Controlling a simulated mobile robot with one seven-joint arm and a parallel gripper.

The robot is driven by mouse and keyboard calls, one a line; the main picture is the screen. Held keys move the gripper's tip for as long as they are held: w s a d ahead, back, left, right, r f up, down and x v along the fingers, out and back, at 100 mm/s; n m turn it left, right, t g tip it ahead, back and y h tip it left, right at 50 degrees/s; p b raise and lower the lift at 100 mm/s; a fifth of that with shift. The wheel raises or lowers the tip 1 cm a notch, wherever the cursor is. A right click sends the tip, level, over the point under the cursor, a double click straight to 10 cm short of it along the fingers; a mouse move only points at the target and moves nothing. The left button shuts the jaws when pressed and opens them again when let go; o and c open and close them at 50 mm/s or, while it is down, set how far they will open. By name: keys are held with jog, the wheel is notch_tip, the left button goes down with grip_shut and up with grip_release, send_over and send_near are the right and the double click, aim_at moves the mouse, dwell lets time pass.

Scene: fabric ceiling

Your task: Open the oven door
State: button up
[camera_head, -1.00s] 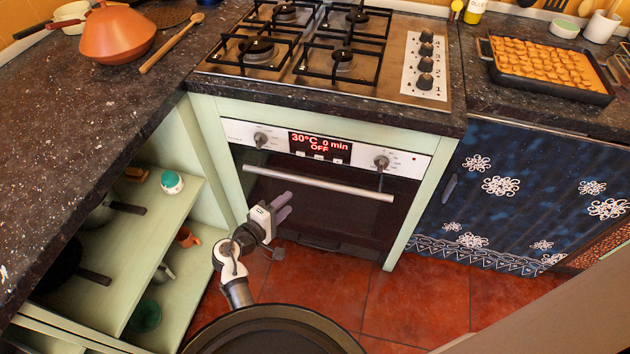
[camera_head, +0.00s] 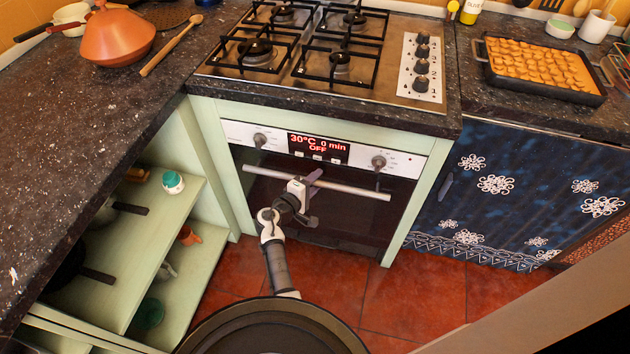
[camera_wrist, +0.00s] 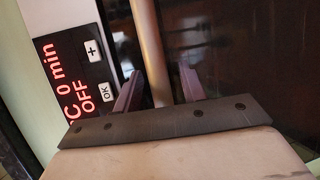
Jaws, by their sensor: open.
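The oven door (camera_head: 345,210) is a dark panel under the control strip, and it is closed. Its handle (camera_head: 355,190) is a horizontal metal bar across the top of the door. My gripper (camera_head: 312,178) is at the middle of this handle. In the wrist view the handle (camera_wrist: 148,45) runs between the two fingers of my open gripper (camera_wrist: 160,75), with a gap seen on either side. The head view does not show clearly whether a finger touches the bar.
The control panel (camera_head: 225,133) above the door has a red display and two knobs. A gas hob (camera_head: 390,80) is on top. Open shelves (camera_head: 165,215) stand to the left, and a blue snowflake-patterned front (camera_head: 510,190) to the right. Red floor tiles (camera_head: 420,300) are clear before the oven.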

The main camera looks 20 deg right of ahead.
grip_shut()
dwell(0.3)
jog(key=shift+f, duration=0.15)
